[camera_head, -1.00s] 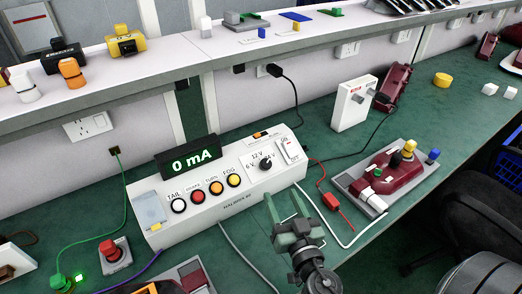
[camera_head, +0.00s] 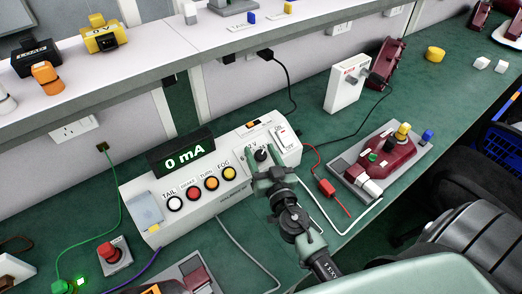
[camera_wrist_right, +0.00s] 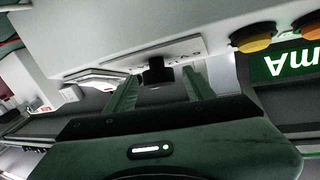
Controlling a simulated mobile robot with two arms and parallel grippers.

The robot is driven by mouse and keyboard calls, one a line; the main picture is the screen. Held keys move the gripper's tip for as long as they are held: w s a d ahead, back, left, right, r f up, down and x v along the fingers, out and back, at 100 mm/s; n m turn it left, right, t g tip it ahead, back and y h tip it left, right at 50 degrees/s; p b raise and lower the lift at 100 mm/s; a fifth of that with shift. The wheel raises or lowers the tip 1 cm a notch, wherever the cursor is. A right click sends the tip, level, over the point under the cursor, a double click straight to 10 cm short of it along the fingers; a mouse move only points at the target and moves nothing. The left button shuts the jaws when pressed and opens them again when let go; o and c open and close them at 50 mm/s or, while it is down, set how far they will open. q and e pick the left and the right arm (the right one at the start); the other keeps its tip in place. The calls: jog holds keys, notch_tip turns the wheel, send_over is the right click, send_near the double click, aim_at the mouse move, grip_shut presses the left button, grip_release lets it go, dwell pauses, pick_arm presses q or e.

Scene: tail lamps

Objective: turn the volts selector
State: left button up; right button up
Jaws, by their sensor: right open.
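The volts selector is a black knob (camera_head: 261,154) on the white tester box (camera_head: 205,205), beside the 12 V print. My right gripper (camera_head: 272,174) is open just in front of it and partly hides its label plate in the head view. In the right wrist view the knob (camera_wrist_right: 155,70) stands between the two green fingers (camera_wrist_right: 158,80), with a gap visible on each side. I cannot tell how far the fingers reach along it. The knob's pointer direction is not clear. My left gripper is not in view.
The display (camera_head: 189,156) reads 0 mA. A white rocker switch (camera_head: 285,139) is close right of the knob. A red lead (camera_head: 327,188) and a maroon lamp fixture (camera_head: 387,155) lie to the right.

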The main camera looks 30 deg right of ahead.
jog(key=c, duration=1.2)
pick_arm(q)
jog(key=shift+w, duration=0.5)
pick_arm(e)
grip_shut()
